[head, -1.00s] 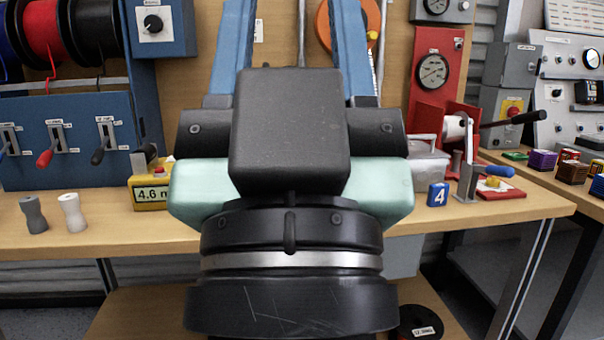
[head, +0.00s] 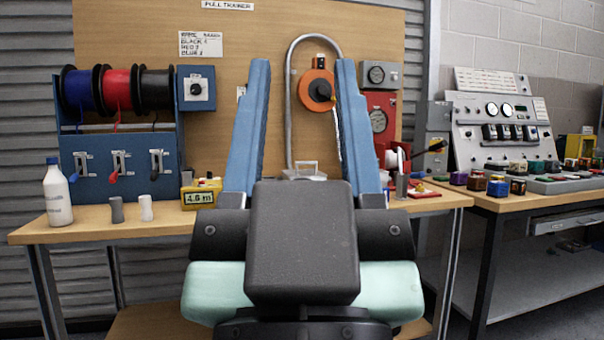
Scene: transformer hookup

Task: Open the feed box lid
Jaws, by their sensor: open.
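My gripper (head: 303,68) fills the middle of the head view. Its two blue fingers point up and away, wide apart, with nothing held between them. No box here carries a readable feed box label. A grey wall box (head: 438,117) is partly in view to the right of the red panel, and I cannot tell for sure that it is the feed box.
The wooden bench (head: 90,222) holds a white bottle (head: 57,192), a yellow 4.6 m meter (head: 200,193) and a clear container (head: 303,171). A blue spool rack (head: 118,150) stands at left. A second bench (head: 520,200) at right carries a sloped console (head: 500,125) and several small coloured blocks.

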